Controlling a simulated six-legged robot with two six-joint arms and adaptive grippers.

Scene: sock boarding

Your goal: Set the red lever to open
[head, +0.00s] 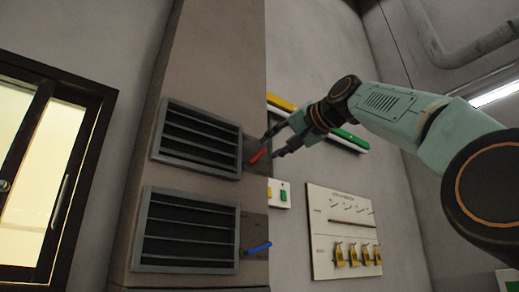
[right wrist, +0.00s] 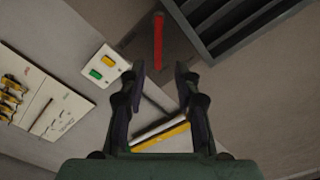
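The red lever (head: 258,155) sticks out beside the upper louvred vent, on the side of the grey column, and slants up to the right in the head view. In the right wrist view the red lever (right wrist: 158,42) stands just beyond the fingertips, roughly in line with the gap between them. My right gripper (head: 273,144) is open, with its fingers reaching toward the lever's free end. In the right wrist view the gripper (right wrist: 160,70) shows nothing held between its fingers; whether a finger touches the lever cannot be told. My left gripper is not in view.
A blue lever (head: 257,248) sits beside the lower vent (head: 187,268). A small box with yellow and green buttons (head: 278,194) and a white switch panel (head: 325,265) are on the wall to the right. Yellow and green bars (head: 345,140) lie behind my gripper. A dark-framed door is at left.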

